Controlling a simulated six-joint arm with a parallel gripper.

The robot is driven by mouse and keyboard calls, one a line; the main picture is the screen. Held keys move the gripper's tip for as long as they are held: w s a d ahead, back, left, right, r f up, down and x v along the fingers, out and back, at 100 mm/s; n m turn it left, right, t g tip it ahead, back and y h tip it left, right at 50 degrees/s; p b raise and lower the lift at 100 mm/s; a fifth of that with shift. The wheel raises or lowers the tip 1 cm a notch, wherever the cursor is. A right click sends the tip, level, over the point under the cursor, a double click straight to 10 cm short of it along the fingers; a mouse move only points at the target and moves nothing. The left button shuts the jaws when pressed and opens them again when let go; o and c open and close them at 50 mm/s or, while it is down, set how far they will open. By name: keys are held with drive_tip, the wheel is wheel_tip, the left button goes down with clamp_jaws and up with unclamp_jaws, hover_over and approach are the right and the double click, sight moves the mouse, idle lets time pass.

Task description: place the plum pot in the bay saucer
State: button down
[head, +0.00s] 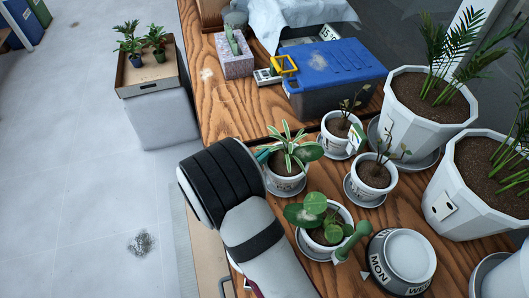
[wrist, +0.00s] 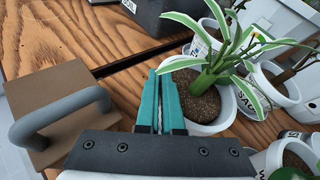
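Several small white pots stand in grey saucers; I cannot read which is the plum pot or which saucer is bay. One has a striped-leaf plant (head: 287,183) and also fills the right of the wrist view (wrist: 222,115). My gripper (wrist: 162,75) has its teal fingers almost together at this pot's left rim; the fingers hide that part of the rim, so a grip on it cannot be told. In the head view only a bit of teal (head: 263,156) shows beside the pot. Other pots hold a round-leaf plant (head: 338,213) and twiggy plants (head: 371,176) (head: 338,134).
Large white palm planters (head: 420,125) stand at the right. A blue-lidded box (head: 335,68) and a patterned pink box (head: 235,62) are at the back. A brown block with a grey handle (wrist: 62,112) is left.

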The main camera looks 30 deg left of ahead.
drive_tip(key=shift+f, duration=0.1)
drive_tip(key=c, duration=1.1)
unclamp_jaws()
drive_tip(key=shift+o, duration=0.2)
